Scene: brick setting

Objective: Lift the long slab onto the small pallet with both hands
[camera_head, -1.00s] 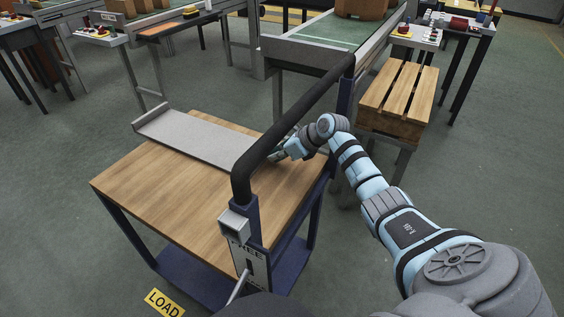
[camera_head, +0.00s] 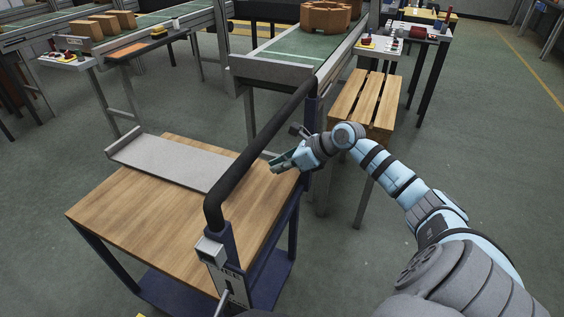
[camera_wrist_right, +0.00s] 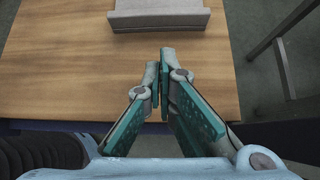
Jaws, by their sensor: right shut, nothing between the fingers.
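The long slab (camera_head: 175,160) is a flat grey piece with a raised lip at its left end. It lies on the wooden top of a cart; the cart's black handle bar hides its near right end. In the right wrist view the slab's end (camera_wrist_right: 160,18) shows at the top, ahead of my fingers. My right gripper (camera_head: 274,165) is shut and empty over the cart's right edge, apart from the slab; its fingertips (camera_wrist_right: 162,55) meet in the wrist view. The small pallet (camera_head: 364,98), of slatted wood, stands on a stand at the right. My left gripper is out of view.
The cart's handle bar (camera_head: 262,140) rises between the slab and my right arm. A green conveyor (camera_head: 275,55) ends behind the cart, with a brown ring-shaped stack (camera_head: 326,16) on it. The cart top's front (camera_head: 150,220) is bare.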

